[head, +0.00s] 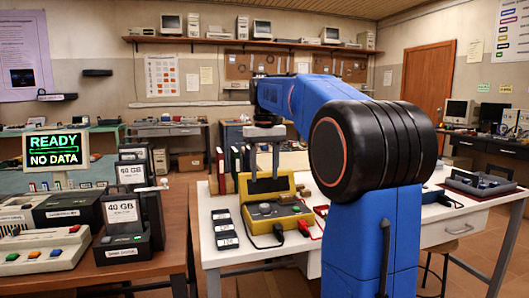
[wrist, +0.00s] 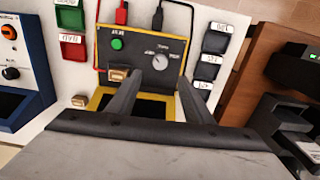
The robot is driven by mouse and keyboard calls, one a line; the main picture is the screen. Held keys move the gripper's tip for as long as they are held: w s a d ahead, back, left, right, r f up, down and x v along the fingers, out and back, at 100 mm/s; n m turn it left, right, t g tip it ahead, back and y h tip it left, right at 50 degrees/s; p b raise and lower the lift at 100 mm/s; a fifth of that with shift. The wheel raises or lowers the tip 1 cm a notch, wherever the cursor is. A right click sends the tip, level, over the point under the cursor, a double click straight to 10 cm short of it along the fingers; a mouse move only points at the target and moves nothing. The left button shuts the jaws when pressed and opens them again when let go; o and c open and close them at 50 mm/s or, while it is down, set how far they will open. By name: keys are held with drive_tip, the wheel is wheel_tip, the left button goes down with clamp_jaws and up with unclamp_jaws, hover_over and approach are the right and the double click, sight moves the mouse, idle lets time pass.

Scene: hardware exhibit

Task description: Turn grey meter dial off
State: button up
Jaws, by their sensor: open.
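The meter is a yellow case with a dark panel (head: 271,212), on the white table, and it also shows in the wrist view (wrist: 112,64). Its round grey dial (wrist: 160,62) sits on the panel's right half, with small printed labels around it. A green button (wrist: 117,44) is on the left half. My gripper (head: 264,181) points down over the meter in the head view. In the wrist view my gripper (wrist: 157,77) is open, with its two fingers apart and empty just below the dial. I cannot tell whether the fingers touch the panel.
Red and black cables (wrist: 122,14) plug into the meter's edge. Labelled dark blocks (wrist: 208,58) lie to its right, with green and red trays (wrist: 73,49) to its left. A blue device (wrist: 20,65) stands farther left. A wooden desk (head: 180,225) holds drives and a screen.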

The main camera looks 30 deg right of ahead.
wheel_tip(320, 180, up, 7)
idle(0.3)
idle(0.5)
drive_tip(key=s+a+f+n+t, duration=0.1)
drive_tip(key=s+a+f, duration=0.45)
drive_tip(key=s, duration=0.25)
drive_tip(key=s+a+f+n+t, duration=0.1)
drive_tip(key=s+a+f, duration=0.45)
drive_tip(key=s, duration=0.25)
drive_tip(key=s+a+f+t, duration=0.1)
drive_tip(key=s+a+f, duration=0.1)
drive_tip(key=s+f, duration=0.5)
drive_tip(key=s+a+f+n+t, duration=0.1)
drive_tip(key=s+a+f, duration=0.2)
drive_tip(key=s+f, duration=0.4)
wheel_tip(320, 180, down, 5)
drive_tip(key=shift+s+f+t, duration=0.15)
drive_tip(key=shift+s+t, duration=0.25)
